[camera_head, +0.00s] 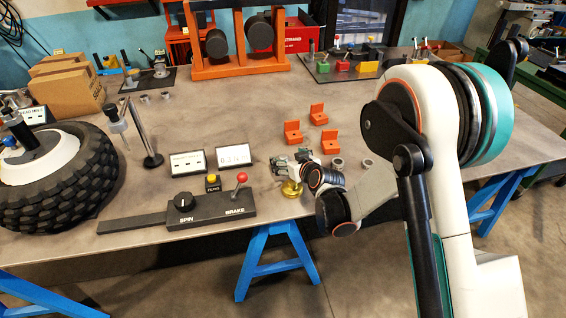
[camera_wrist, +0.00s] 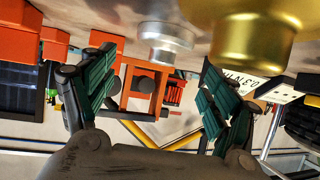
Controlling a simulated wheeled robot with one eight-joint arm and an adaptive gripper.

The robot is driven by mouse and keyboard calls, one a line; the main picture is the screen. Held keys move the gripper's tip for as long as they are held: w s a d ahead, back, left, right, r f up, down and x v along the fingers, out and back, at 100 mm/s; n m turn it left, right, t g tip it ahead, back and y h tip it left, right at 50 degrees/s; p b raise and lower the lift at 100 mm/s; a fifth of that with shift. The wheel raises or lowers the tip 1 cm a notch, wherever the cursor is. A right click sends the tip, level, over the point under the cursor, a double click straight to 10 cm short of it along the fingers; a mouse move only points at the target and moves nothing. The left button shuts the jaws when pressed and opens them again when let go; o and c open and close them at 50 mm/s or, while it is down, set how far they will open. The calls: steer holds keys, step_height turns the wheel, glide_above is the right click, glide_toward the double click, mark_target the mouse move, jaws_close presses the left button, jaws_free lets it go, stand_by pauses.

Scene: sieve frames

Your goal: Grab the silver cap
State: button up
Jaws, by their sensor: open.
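My gripper (camera_head: 289,163) is open above the table near its front edge, and its two dark green fingers show in the wrist view (camera_wrist: 158,62). A silver cap (camera_wrist: 167,36) shows in the wrist view beyond and between the spread fingertips, apart from both as far as I can tell. A gold cap-like piece (camera_wrist: 245,35) fills the upper right there, close to the right finger; in the head view the gold piece (camera_head: 291,189) is just below my gripper. I cannot pick out that silver cap with certainty in the head view.
Two small grey rings (camera_head: 337,162) (camera_head: 368,164) lie right of my gripper. Several orange brackets (camera_head: 293,133) stand behind. A black SPIN/BRAKE box (camera_head: 212,209) with a red-knobbed lever (camera_head: 241,178) is to the left. A large tyre (camera_head: 62,185) occupies the far left.

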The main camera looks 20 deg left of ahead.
mark_target(283, 156)
steer(key=b+x, duration=0.2)
steer(key=x, duration=0.3)
steer(key=shift+s+f, duration=0.1)
steer(key=c, duration=1.2)
steer(key=shift+o, duration=0.2)
